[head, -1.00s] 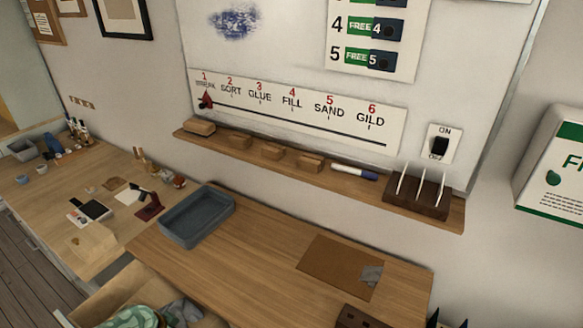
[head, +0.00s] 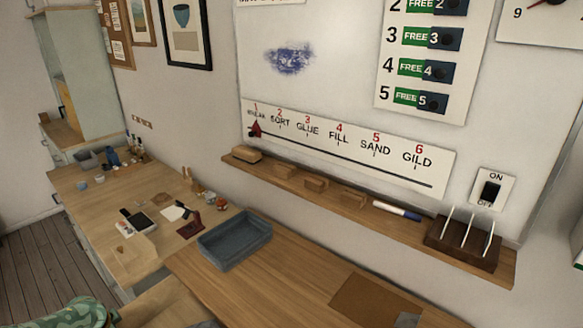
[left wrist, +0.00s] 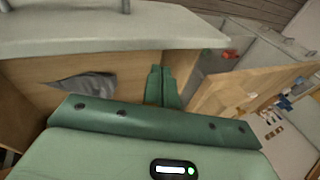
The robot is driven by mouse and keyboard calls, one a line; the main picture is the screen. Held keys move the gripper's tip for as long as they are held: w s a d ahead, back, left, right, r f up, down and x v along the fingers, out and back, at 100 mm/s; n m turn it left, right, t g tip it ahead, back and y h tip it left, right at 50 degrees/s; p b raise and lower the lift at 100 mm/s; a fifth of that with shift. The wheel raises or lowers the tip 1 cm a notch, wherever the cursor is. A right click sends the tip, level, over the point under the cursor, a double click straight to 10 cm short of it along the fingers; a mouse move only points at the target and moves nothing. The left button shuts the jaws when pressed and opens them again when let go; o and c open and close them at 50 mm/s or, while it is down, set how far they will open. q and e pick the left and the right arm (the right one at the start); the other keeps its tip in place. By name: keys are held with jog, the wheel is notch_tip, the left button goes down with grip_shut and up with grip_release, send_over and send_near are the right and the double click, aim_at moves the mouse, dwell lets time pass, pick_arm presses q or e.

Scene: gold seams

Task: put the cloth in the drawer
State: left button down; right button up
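A grey cloth (left wrist: 85,84) shows in the left wrist view, lying in a wooden compartment that looks like an open drawer (left wrist: 125,68) with a pale front and a metal handle. My left gripper (left wrist: 161,72) is green; its fingers are together, nothing shows between them, and they point into the compartment to the right of the cloth, apart from it. In the head view a pale wooden edge (head: 165,298), perhaps the drawer's, shows at the bottom, with a bit of grey (head: 207,324) beside it. My right gripper is in neither view.
A wooden bench (head: 285,285) carries a blue-grey tray (head: 234,243) and a brown mat (head: 365,300) with a grey piece (head: 407,320) on it. A wall shelf (head: 335,204) holds wooden blocks, a marker and a dark rack. A cluttered side counter (head: 110,205) stands left.

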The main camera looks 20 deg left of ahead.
pick_arm(q)
jog(key=s+a+r+m+y, duration=0.1)
jog(key=s+a+r+y, duration=0.15)
jog(key=s+a, duration=0.65)
jog(key=s+a+r+m+y, duration=0.1)
jog(key=s+a+m+y, duration=0.15)
jog(key=s+a, duration=0.7)
jog(key=s+d+f+n+g+h, duration=0.15)
jog(key=s+d+f, duration=0.25)
jog(key=d+f, duration=0.7)
jog(key=s+d+f+n+h, duration=0.15)
jog(key=s+d+f, duration=0.4)
jog(key=d, duration=0.85)
jog(key=s+d+f+n+h, duration=0.1)
jog(key=d+f+h, duration=0.3)
jog(key=d, duration=1.2)
jog(key=d+f+h, duration=0.1)
jog(key=d+f, duration=0.4)
jog(key=d, duration=1)
notch_tip(320, 180, down, 8)
jog(key=s+d+g+b, duration=0.1)
jog(key=d+b, duration=0.1)
jog(key=b, duration=0.5)
jog(key=shift+s+d+r+h, duration=0.15)
jog(key=shift+r+h, duration=0.1)
jog(key=shift+h, duration=0.05)
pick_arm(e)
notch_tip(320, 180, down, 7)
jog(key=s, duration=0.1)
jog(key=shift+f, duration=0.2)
